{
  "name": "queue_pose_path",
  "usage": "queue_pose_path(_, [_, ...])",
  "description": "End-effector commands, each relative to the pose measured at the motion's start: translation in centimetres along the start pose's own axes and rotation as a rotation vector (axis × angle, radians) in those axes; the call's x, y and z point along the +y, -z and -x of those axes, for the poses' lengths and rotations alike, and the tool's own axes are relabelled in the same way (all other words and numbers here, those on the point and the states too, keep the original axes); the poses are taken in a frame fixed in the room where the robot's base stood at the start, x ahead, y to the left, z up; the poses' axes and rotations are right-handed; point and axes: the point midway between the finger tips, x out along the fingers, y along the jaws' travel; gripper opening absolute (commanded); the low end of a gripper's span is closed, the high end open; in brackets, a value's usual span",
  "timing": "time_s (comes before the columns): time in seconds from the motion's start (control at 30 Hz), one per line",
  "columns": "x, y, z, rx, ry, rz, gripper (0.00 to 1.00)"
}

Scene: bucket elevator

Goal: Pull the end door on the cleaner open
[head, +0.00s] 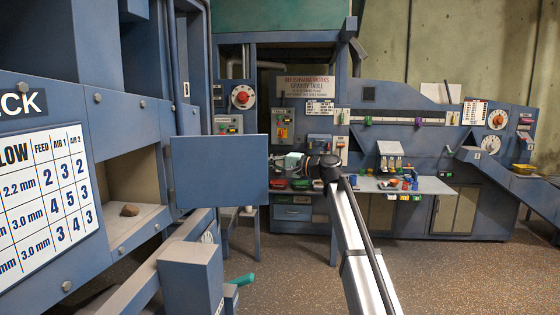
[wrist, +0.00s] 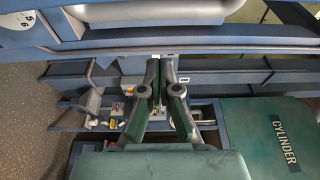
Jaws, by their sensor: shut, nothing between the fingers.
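A flat blue panel (head: 219,172), which looks like the end door, stands out from the right side of the blue cleaner (head: 110,133) in the head view. Its left edge meets the cleaner beside an open compartment, so it appears swung open. I cannot make out a handle on it. My gripper (head: 291,161) is just right of the panel and looks apart from it, partly lost against the clutter behind. In the wrist view my gripper (wrist: 168,68) has its dark green fingers closed together with nothing between them. I cannot identify the door in that view.
A brown lump (head: 129,210) lies in the open compartment. A blue box-shaped part (head: 192,278) and a green handle (head: 242,280) are low in front. A bench (head: 430,186) with small coloured items stands behind. Speckled floor (head: 290,275) is clear between.

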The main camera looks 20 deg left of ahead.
Motion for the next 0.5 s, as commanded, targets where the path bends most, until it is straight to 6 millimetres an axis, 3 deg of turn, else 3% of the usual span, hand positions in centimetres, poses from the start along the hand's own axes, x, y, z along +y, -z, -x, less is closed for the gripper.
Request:
queue_pose_path(0.1, [-0.2, 0.0, -2.3, -0.001, -0.001, -0.001, 0.0])
queue_pose_path(0.23, [-0.1, -2.4, -0.9, 0.001, 0.0, 0.0, 0.0])
queue_pose_path(0.5, [0.0, -3.8, -0.5, 0.001, 0.0, 0.0, 0.0])
